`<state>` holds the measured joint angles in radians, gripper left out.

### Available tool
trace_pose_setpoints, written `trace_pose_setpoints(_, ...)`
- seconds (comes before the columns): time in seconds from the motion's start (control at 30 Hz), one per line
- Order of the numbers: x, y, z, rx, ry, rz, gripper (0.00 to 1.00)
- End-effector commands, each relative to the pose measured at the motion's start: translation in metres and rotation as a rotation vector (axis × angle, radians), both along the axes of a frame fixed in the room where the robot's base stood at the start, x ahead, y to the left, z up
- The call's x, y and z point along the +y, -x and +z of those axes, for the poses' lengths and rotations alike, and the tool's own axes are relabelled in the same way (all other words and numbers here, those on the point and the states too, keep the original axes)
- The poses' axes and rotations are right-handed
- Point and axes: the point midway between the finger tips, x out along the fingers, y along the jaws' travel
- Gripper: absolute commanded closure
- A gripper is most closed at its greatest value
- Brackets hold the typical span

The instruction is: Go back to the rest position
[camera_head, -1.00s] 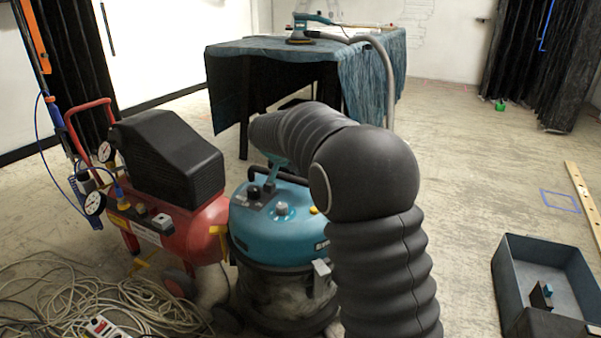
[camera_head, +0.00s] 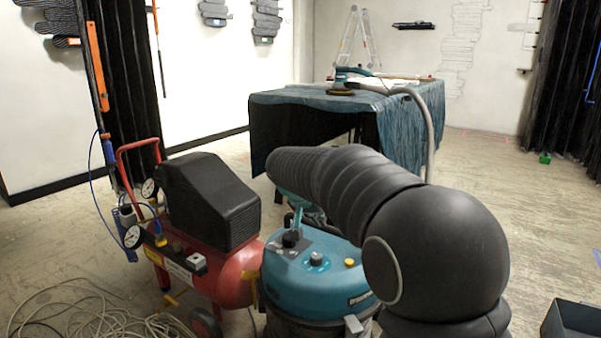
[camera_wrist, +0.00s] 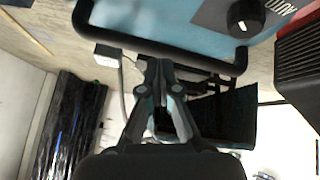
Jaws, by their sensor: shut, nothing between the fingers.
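My gripper (camera_wrist: 160,72) shows in the wrist view with its fingers together and nothing between them. It points toward the blue-topped vacuum, whose black handle (camera_wrist: 165,55) and dial cross the top of that view; I cannot tell the gap. In the head view my dark ribbed arm reaches forward and left, over the vacuum (camera_head: 310,265).
A red compressor (camera_head: 215,270) with a black cover stands left of the vacuum. Coiled cable (camera_head: 95,315) lies on the floor at front left. A table with a blue cloth (camera_head: 405,130) stands behind. A dark bin (camera_head: 575,322) sits at lower right. Floor at right is mostly clear.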

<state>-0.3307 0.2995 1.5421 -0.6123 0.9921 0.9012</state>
Motion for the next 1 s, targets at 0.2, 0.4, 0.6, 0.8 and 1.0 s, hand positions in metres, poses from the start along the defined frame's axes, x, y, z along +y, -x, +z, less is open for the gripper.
trace_pose_setpoints(0.2,-0.003,0.059,-0.032,0.190,0.019,0.199,1.00)
trace_pose_setpoints(0.4,-0.021,0.129,-0.027,0.294,-0.012,0.342,1.00)
trace_pose_setpoints(0.6,-0.042,0.206,-0.012,0.333,-0.067,0.440,1.00)
trace_pose_setpoints(0.8,-0.060,0.275,0.004,0.318,-0.125,0.482,1.00)
trace_pose_setpoints(1.0,-0.073,0.334,0.019,0.261,-0.184,0.458,1.00)
